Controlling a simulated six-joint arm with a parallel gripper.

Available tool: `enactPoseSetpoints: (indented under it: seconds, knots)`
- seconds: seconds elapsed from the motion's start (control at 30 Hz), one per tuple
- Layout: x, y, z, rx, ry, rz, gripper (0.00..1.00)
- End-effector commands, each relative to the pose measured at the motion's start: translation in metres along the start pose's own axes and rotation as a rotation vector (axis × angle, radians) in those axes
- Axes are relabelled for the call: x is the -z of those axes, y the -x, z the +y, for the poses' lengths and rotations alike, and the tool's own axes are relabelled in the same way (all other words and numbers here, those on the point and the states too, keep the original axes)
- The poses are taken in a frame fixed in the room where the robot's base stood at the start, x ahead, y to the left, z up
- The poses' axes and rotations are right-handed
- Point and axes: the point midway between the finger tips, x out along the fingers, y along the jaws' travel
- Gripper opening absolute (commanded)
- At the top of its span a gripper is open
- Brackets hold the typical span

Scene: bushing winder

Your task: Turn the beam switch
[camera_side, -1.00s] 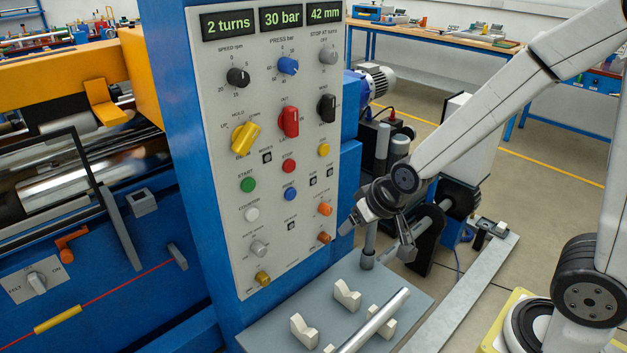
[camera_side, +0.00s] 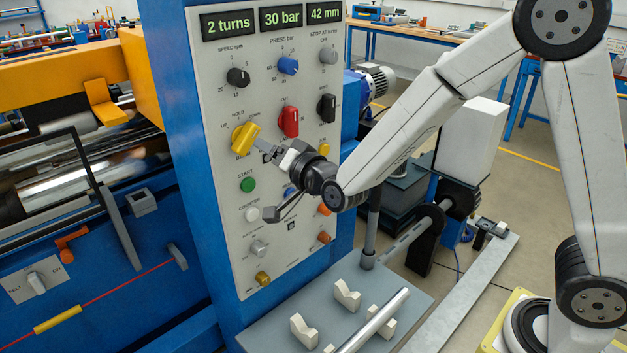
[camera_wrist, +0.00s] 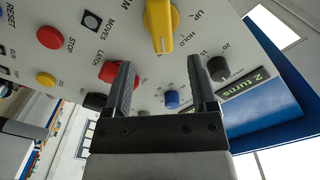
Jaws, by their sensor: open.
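The beam switch is a yellow knob (camera_side: 245,138) on the grey panel, with UP, HOLD and DOWN marked around it. Its grip bar is tilted to the upper right in the side view. In the wrist view the yellow knob (camera_wrist: 160,25) shows whole-handled at the top edge, its upper part cut off. My gripper (camera_side: 264,180) is open and empty in front of the panel. One finger lies close to the knob's lower right; contact cannot be told. In the wrist view the gripper's (camera_wrist: 163,65) fingers stand apart, with the knob beyond the gap between them.
A red switch (camera_side: 289,122) sits right of the beam switch; one finger partly covers it in the wrist view. A green START button (camera_side: 248,185) is below. A black speed knob (camera_side: 238,78) is above. V-blocks and a rod (camera_side: 375,320) lie on the shelf below.

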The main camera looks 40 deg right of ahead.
Motion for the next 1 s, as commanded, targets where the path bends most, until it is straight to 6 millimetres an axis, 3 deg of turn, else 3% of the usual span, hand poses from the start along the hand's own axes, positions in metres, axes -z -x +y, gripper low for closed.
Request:
enactPoseSetpoints:
  seconds: [0.47,1.0]
  knots:
    - [0.001,-0.009,-0.002,0.006,-0.005,0.008,0.74]
    - [0.001,-0.062,-0.001,0.005,-0.005,0.008,0.74]
